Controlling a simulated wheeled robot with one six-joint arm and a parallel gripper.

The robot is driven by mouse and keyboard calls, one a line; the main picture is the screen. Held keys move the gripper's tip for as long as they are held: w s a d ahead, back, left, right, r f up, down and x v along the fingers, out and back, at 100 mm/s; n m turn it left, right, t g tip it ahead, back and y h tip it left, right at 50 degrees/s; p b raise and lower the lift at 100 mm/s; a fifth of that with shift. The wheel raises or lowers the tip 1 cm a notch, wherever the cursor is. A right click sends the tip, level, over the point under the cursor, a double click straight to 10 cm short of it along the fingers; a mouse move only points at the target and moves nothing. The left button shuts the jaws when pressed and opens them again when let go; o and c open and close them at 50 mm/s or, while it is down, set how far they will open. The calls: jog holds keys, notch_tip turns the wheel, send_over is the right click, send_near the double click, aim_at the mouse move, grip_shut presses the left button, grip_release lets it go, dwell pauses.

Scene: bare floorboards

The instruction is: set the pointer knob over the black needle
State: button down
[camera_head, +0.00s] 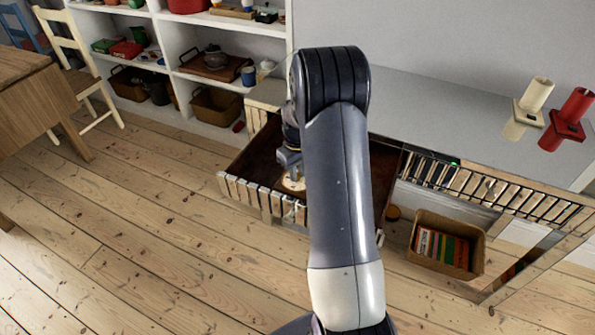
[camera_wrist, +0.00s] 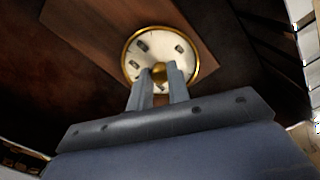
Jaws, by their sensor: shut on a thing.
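The dial (camera_wrist: 185,62) has a cream face with dark marks and a gold rim. It is fixed to a brown wooden board (camera_wrist: 95,25). In the head view the dial (camera_head: 290,184) is a pale disc inside an open drawer. A round brass knob (camera_wrist: 159,69) sits at the dial's lower middle. My gripper (camera_wrist: 160,76) is shut on it, one finger on each side. In the head view my gripper (camera_head: 292,166) reaches down into the drawer, partly behind my arm. The black needle cannot be told from the dial's dark marks, and my fingers hide the lower face.
The open drawer (camera_head: 245,192) has a dark inside and a light slatted front. It juts from a grey-topped cabinet (camera_head: 440,105). A cream object (camera_head: 528,108) and a red one (camera_head: 567,120) stand on top. A basket (camera_head: 447,258) sits below. Open floorboards lie at left.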

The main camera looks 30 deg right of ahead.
aim_at(298, 174)
jog(key=m, duration=0.6)
jog(key=shift+m, duration=0.4)
dwell(0.3)
jog(key=c, duration=1.3)
grip_release()
jog(key=shift+c, duration=0.2)
notch_tip(298, 174, up, 11)
jog(key=shift+p, duration=0.35)
jog(key=shift+f, duration=0.1)
notch_tip(298, 174, down, 11)
jog(key=shift+r+b, duration=0.15)
jog(key=shift+b, duration=0.2)
